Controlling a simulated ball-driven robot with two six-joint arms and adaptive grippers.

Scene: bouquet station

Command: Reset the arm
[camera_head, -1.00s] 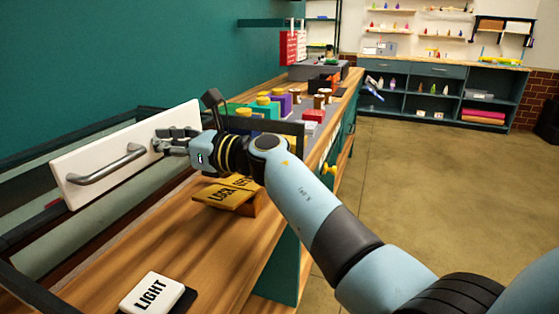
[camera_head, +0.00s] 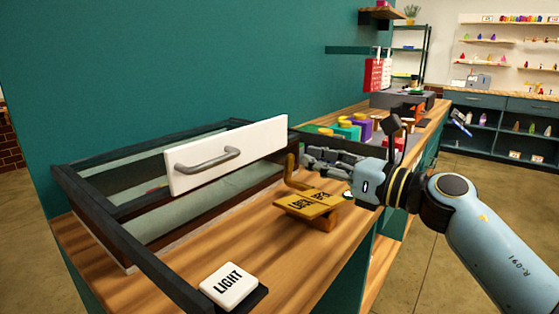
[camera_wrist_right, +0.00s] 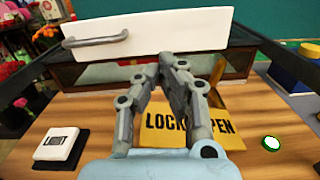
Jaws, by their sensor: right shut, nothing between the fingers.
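My right gripper (camera_head: 308,160) is shut and empty. In the head view it points left, just right of the white panel (camera_head: 262,143) and above the yellow sign. The white panel has a grey bar handle (camera_head: 208,160) and stands across the dark-framed glass case. In the right wrist view the shut fingers (camera_wrist_right: 167,62) are in front of the panel's lower edge, with the handle (camera_wrist_right: 95,40) to their left. The yellow sign (camera_wrist_right: 238,97) with LOCK and OPEN lettering is partly hidden behind the fingers. My left gripper is not in view.
A white LIGHT switch (camera_head: 229,286) sits at the wooden bench's front. The dark-framed case (camera_head: 123,227) fills the bench's left. Several coloured containers with yellow lids, such as a purple one (camera_head: 363,128), stand behind my arm. Shelves line the far wall. The floor at right is open.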

